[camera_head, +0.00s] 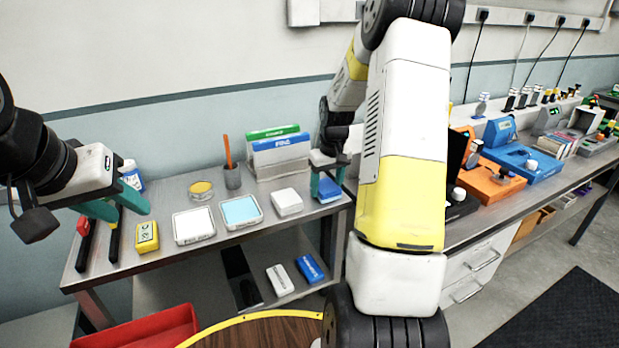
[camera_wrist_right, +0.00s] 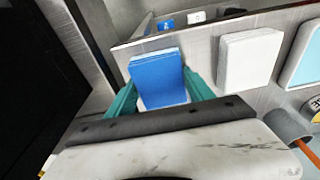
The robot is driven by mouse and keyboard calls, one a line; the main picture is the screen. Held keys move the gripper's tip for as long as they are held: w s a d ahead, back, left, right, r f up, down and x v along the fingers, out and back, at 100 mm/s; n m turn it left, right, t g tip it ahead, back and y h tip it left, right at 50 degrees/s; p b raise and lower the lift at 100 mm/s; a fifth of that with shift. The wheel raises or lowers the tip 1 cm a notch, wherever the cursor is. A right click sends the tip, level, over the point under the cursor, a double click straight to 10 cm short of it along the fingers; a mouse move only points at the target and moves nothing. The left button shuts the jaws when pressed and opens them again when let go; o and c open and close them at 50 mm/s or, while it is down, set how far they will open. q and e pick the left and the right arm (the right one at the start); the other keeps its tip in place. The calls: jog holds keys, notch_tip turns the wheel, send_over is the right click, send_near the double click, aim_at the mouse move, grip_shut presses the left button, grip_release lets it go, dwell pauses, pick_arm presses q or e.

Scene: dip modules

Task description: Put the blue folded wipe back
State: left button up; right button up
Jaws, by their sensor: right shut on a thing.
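The blue folded wipe (camera_head: 329,191) is a small flat blue block at the right end of the steel table (camera_head: 270,229). My right gripper (camera_head: 327,184) points down over it with a finger on each side, shut on it. In the right wrist view the blue folded wipe (camera_wrist_right: 158,80) sits between the teal fingers. I cannot tell whether it rests on the table or is just above it. A white folded wipe (camera_head: 287,202) lies to its left, apart from it; it also shows in the right wrist view (camera_wrist_right: 249,58). My left gripper (camera_head: 132,208) is open and empty over the table's left end.
Two trays, white (camera_head: 194,226) and light blue (camera_head: 241,211), lie left of the white wipe. Green and blue boxes (camera_head: 279,153) stand behind. A white pack (camera_head: 280,280) and a blue pack (camera_head: 310,268) lie on the lower shelf. An orange device (camera_head: 489,184) stands on the right bench.

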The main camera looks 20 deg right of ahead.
aim_at(329, 190)
jog(key=shift+f, duration=0.15)
jog(key=o, duration=1.3)
notch_tip(329, 190, up, 12)
jog(key=s, duration=0.2)
jog(key=s+a+r+t, duration=0.2)
jog(key=s+a+r, duration=0.7)
jog(key=s+r, duration=0.15)
jog(key=s+a, duration=0.2)
jog(key=s, duration=0.2)
jog(key=s+a+t+y, duration=0.1)
jog(key=s, duration=0.4)
jog(key=s+a+m+t+y, duration=0.1)
jog(key=s+a, duration=0.1)
jog(key=s, duration=0.2)
jog(key=shift+s+a+f, duration=0.3)
